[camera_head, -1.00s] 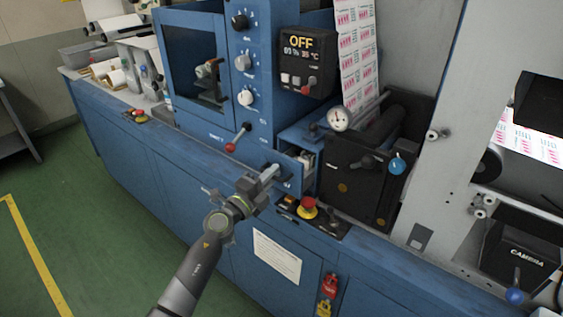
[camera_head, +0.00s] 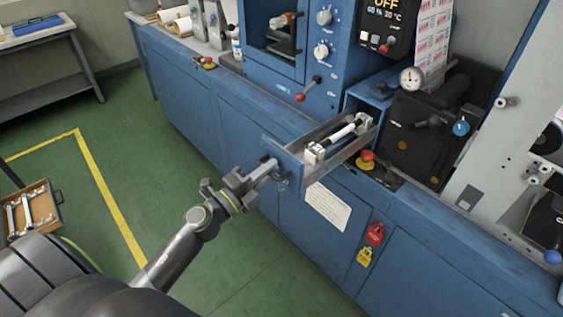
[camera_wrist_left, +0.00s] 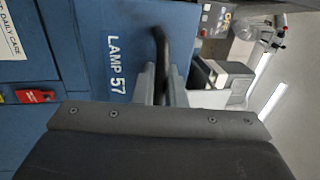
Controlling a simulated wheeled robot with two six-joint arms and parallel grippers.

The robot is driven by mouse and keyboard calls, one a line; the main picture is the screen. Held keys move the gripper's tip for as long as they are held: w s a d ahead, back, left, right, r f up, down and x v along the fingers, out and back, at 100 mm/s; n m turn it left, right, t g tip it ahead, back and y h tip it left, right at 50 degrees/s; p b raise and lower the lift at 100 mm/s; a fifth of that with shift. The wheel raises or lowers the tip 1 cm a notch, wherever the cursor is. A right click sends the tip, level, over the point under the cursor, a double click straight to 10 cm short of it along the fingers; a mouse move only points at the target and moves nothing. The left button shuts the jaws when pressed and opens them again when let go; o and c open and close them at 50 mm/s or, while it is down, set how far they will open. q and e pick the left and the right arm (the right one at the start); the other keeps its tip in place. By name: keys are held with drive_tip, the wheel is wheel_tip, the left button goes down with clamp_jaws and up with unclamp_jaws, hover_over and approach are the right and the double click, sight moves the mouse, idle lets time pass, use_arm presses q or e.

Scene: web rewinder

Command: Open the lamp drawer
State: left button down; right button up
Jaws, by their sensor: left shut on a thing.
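The lamp drawer (camera_head: 334,146) is a grey tray with a blue front, pulled well out of the blue machine. A white lamp tube with end fittings (camera_head: 340,137) lies inside it. My left gripper (camera_head: 270,168) is shut on the dark handle on the drawer's front. In the left wrist view the blue front (camera_wrist_left: 114,35) reads "LAMP 57", and the handle (camera_wrist_left: 160,50) stands between the fingers of my left gripper (camera_wrist_left: 160,85). The fingertips are partly hidden in the head view. My right gripper is not in view.
A red emergency button (camera_head: 367,157) sits on the ledge just right of the drawer. A red-knobbed lever (camera_head: 307,90) is above it. Red and yellow tags (camera_head: 370,240) hang lower right. An open tool case (camera_head: 32,212) is at left. Green floor in front is clear.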

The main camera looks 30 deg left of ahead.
use_arm(q)
drive_tip(key=v, duration=0.3)
drive_tip(key=shift+s+r+b, duration=0.2)
drive_tip(key=shift+b, duration=0.15)
drive_tip(key=c, duration=1.9)
unclamp_jaws()
drive_tip(key=shift+a, duration=0.1)
